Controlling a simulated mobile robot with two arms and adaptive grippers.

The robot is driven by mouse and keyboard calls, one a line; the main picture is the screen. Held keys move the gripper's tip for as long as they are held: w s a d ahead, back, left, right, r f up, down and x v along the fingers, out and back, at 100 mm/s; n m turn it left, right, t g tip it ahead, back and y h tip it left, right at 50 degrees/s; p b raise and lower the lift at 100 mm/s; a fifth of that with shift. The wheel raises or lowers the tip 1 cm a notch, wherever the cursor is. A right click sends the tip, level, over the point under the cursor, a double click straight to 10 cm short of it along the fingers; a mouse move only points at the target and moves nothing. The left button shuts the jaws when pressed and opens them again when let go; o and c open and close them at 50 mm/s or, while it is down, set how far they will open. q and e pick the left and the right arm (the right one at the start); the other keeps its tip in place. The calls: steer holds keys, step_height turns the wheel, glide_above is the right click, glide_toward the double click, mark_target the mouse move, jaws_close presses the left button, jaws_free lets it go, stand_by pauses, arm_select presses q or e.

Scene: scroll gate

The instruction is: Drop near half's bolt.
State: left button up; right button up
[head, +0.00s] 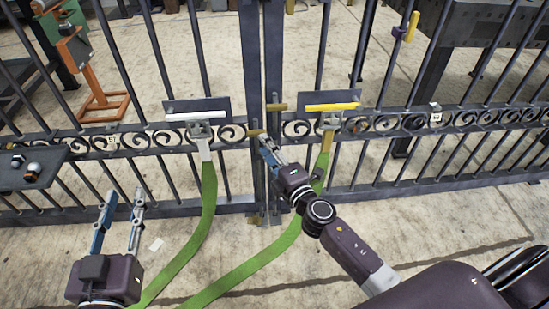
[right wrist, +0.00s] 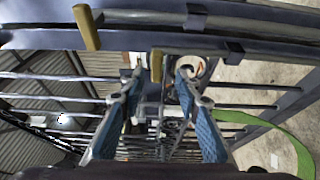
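The dark metal gate has two halves meeting at the centre posts (head: 262,70). Small brass bolt pieces sit there: one (head: 277,107) on the right and a lower one (head: 255,133) on the left; I cannot tell which belongs to the near half's bolt. My right gripper (head: 268,143) is at the posts, just below the lower piece. In the right wrist view, its blue-padded fingers (right wrist: 159,80) are apart, with one brass tab (right wrist: 156,65) between and beyond their tips. Another brass tab (right wrist: 87,25) is further left. My left gripper (head: 123,200) is open and empty at lower left.
A white bar (head: 195,116) and a yellow bar (head: 332,107) sit on plates either side of the posts. Green straps (head: 205,215) hang below them to the floor. A dark shelf (head: 50,165) with small knobs is at left. An orange stand (head: 95,85) is behind the gate.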

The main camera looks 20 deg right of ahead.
steer(key=shift+s+d, duration=0.15)
steer(key=shift+s, duration=1.25)
steer(key=shift+s+d, duration=0.15)
steer(key=shift+s, duration=1.2)
